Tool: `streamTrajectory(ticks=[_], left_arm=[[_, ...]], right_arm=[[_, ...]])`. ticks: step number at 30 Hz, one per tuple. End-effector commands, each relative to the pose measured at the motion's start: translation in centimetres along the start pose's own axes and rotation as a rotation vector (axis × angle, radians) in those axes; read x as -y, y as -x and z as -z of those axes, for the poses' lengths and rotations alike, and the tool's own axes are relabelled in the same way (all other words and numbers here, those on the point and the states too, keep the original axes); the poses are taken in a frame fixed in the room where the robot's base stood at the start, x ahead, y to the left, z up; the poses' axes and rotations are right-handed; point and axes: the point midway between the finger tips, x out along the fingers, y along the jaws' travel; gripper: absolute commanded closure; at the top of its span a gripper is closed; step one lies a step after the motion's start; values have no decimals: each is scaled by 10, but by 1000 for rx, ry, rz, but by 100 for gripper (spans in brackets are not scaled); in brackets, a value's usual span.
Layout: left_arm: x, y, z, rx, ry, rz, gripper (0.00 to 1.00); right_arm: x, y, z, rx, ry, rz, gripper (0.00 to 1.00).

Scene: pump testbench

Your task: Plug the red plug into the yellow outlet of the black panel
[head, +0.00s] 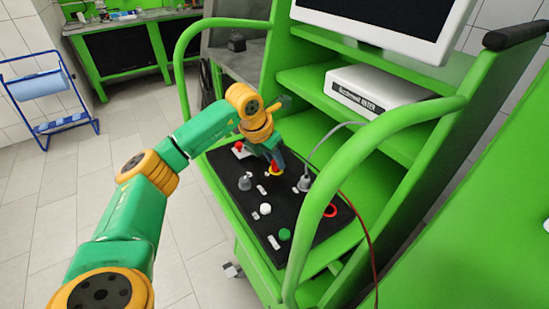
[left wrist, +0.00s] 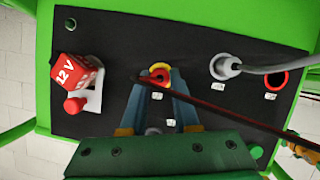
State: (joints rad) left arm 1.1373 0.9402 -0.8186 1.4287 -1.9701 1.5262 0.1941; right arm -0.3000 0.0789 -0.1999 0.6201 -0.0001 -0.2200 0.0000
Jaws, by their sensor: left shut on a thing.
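The black panel (head: 225,185) lies on the green bench and fills most of the left wrist view (left wrist: 115,40). My left gripper (head: 274,160) points down at the panel, its blue fingers (left wrist: 160,86) closed around the red plug (left wrist: 160,77). The plug is lined up with the yellow outlet (left wrist: 159,66), whose ring shows around its far side and also in the head view (head: 275,173). The plug is at the outlet's mouth or in it; I cannot tell how deep. A dark red cable (left wrist: 220,103) runs right from the plug. The right gripper is not clearly seen.
A grey plug (head: 304,184) with a grey cable stands beside the yellow outlet, and a red-ringed outlet (head: 330,210) lies beyond it. A red 12 V block (left wrist: 76,72) sits left. White (head: 265,208) and green (head: 284,234) buttons are nearer. Green rails (head: 302,235) flank the panel.

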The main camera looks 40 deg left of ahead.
Motion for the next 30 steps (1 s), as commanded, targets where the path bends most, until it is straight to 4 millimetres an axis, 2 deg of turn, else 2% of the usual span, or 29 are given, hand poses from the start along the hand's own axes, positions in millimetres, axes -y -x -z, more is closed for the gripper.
streamTrajectory(ticks=[11,12,15,22,24,25,30], left_arm=[[0,-4,2,0,0,0,100],[0,-4,2,0,0,0,63],[0,-4,2,0,0,0,36],[0,-4,2,0,0,0,36],[0,-4,2,0,0,0,17],[0,-4,2,0,0,0,11],[0,-4,2,0,0,0,11]], right_arm=[[0,-3,0,0,0,0,50],[0,-3,0,0,0,0,50],[0,-3,0,0,0,0,50],[0,-3,0,0,0,0,50],[0,-3,0,0,0,0,50],[0,-3,0,0,0,0,50],[0,-3,0,0,0,0,50]])
